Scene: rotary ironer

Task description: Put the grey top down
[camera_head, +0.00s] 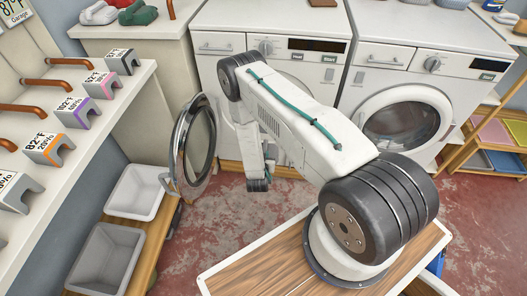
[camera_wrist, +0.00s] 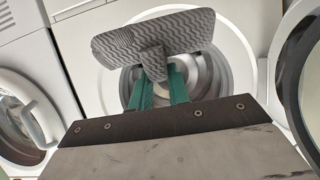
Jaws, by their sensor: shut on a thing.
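The grey top (camera_wrist: 150,35) is a folded or bunched cloth with a wavy striped pattern, seen in the wrist view. My gripper (camera_wrist: 160,88) has green fingers and is shut on the top's lower middle part, which hangs between the fingers. The top is held off any surface, in front of a washer's open round drum (camera_wrist: 205,72). I cannot tell its exact distance from the drum. In the head view my arm reaches down before the left washer (camera_head: 222,45), and its own links hide the fingers and the top.
The left washer's round door (camera_head: 194,145) stands open. The right washer (camera_head: 412,100) has its door closed. A white bin (camera_head: 136,192) and a grey bin (camera_head: 106,258) stand on a low wooden shelf at left. A wooden rack (camera_head: 500,135) with coloured trays stands right.

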